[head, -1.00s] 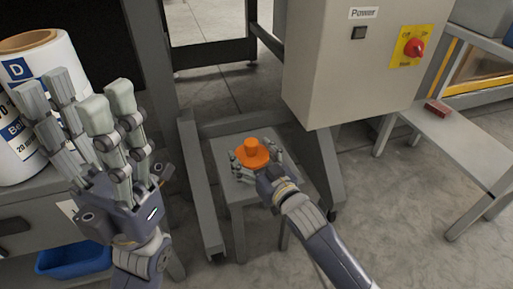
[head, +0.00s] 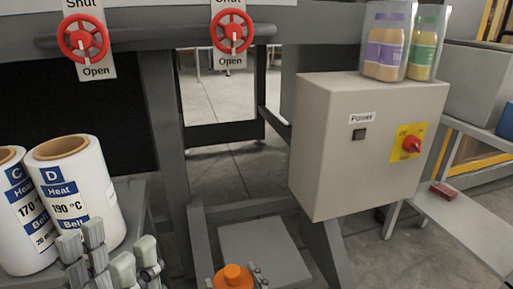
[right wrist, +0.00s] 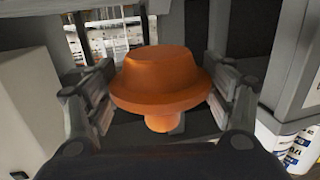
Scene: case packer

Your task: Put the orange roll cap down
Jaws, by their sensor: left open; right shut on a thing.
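The orange roll cap (right wrist: 162,78) is a flanged orange plug, held between the fingers of my right gripper (right wrist: 160,100) in the right wrist view. In the head view the cap (head: 233,277) shows at the bottom edge, with only some fingertips of my right gripper (head: 240,280) beside it. A small grey stand (head: 265,248) lies just beyond the cap; I cannot tell whether the cap touches it. My left gripper (head: 108,258) is open and empty at the lower left, in front of the white rolls, partly cut off by the frame.
White rolls C (head: 22,215) and D (head: 80,200) stand at the left. A grey power box (head: 345,165) with a red switch is right of the stand, with bottles (head: 388,45) on top. Red valve wheels (head: 83,38) are above. A low grey bench (head: 465,225) holds a small red block (head: 445,190).

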